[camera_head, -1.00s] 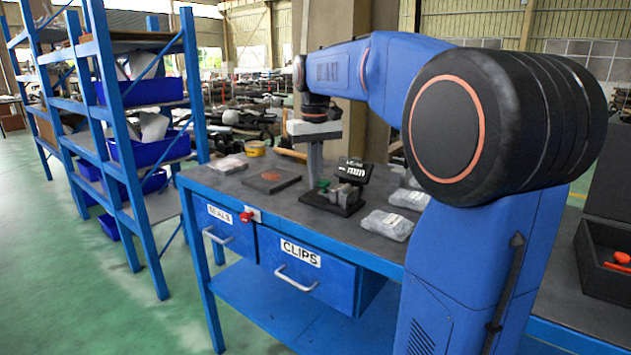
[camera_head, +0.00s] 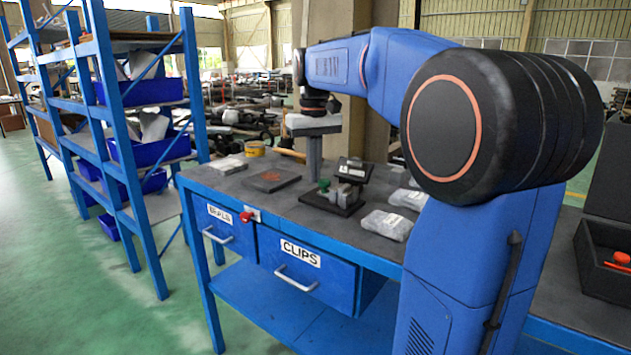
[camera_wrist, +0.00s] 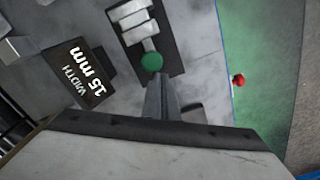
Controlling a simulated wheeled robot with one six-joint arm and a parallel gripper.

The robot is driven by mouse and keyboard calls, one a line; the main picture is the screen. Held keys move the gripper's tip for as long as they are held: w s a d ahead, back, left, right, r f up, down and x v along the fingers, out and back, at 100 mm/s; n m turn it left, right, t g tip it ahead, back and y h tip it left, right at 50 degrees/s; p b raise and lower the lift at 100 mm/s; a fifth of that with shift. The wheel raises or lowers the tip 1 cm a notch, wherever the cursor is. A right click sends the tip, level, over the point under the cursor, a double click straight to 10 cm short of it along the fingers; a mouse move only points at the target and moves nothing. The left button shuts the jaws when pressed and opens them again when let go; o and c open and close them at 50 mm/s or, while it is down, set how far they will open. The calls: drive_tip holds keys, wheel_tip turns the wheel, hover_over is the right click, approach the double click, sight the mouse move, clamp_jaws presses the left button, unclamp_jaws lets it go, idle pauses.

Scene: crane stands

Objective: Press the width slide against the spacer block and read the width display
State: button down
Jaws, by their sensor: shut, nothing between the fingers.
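The width gauge has a black base (camera_head: 335,207) on the bench, and its base also shows in the wrist view (camera_wrist: 168,62). Light metal blocks (camera_wrist: 140,32) sit on it in line with a green knob (camera_wrist: 152,62); I cannot tell for sure which is the spacer block and which the slide. The blocks appear pressed together. The width display (camera_wrist: 82,72) reads "WIDTH 15 mm"; it also stands behind the gauge in the head view (camera_head: 354,170). My gripper (camera_wrist: 157,78) is shut and empty, pointing down close to the green knob; whether it touches is unclear.
A dark plate (camera_head: 272,180) and a packet (camera_head: 230,165) lie left of the gauge. Bagged parts (camera_head: 387,225) lie to its right.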

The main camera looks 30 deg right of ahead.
drive_tip(key=shift+w+a+r, duration=0.1)
drive_tip(key=shift+w+r, duration=0.15)
drive_tip(key=shift+r, duration=0.9)
drive_tip(key=shift+w+a+r, duration=0.1)
drive_tip(key=shift+w+r, duration=0.1)
drive_tip(key=shift+r, duration=0.95)
